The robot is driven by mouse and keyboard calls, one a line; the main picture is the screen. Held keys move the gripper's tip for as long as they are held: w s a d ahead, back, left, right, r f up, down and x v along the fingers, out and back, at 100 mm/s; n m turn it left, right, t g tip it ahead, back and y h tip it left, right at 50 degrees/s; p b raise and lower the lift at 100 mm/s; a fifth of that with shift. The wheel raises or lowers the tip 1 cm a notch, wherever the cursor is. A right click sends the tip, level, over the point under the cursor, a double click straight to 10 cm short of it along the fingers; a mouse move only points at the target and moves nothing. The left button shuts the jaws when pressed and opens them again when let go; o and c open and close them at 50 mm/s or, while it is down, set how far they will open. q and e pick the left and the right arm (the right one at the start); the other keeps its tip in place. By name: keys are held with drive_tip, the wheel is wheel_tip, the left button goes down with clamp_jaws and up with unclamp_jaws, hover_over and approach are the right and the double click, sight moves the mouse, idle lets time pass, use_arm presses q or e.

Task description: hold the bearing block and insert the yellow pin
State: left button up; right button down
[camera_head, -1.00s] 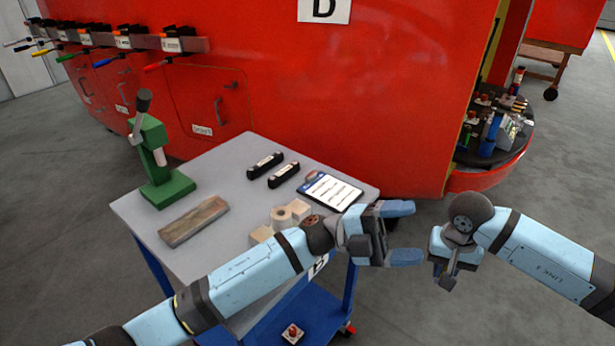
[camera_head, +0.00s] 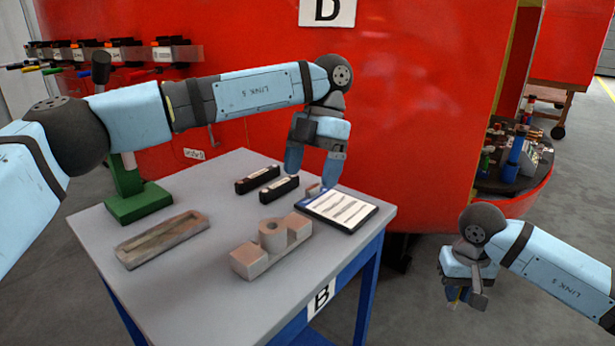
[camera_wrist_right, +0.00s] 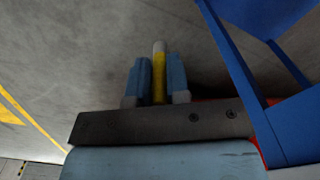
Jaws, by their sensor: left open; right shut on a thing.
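The bearing block (camera_head: 271,247), a pale stepped block with a round upright boss and a hole in its top, stands on the grey table near its front right edge. My left gripper (camera_head: 312,172) is open and points down above the back right of the table, behind the block and near the clipboard; nothing is between its fingers. My right gripper (camera_head: 462,300) is off the table to the right. In the right wrist view it is shut on the yellow pin (camera_wrist_right: 159,75), whose pale tip sticks out past the fingers (camera_wrist_right: 159,82).
A clipboard (camera_head: 340,208) lies right of the block, with two black parts (camera_head: 268,184) behind. A grey-brown tray (camera_head: 162,239) and a green press (camera_head: 135,198) stand at the left. The red train nose (camera_head: 420,120) rises behind the table (camera_head: 200,290).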

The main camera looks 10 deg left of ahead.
sight(291, 224)
drive_tip(key=shift+w, duration=0.1)
use_arm(q)
drive_tip(key=x, duration=0.3)
drive_tip(key=a+x, duration=0.1)
drive_tip(key=x, duration=0.7)
drive_tip(key=shift+w+a, duration=0.2)
drive_tip(key=shift+a, duration=0.1)
use_arm(e)
drive_tip(key=s+a+r+n+t+y, duration=0.1)
drive_tip(key=s+a+r+n, duration=0.1)
drive_tip(key=a+r, duration=1.2)
drive_tip(key=s+a+r+n+t+y, duration=0.1)
drive_tip(key=a+r+n+t, duration=0.1)
drive_tip(key=a+r, duration=1.3)
drive_tip(key=a+n, duration=0.1)
drive_tip(key=a, duration=0.5)
drive_tip(key=shift+s+n, duration=0.4)
drive_tip(key=shift+d+r, duration=0.1)
use_arm(q)
drive_tip(key=c, duration=1.3)
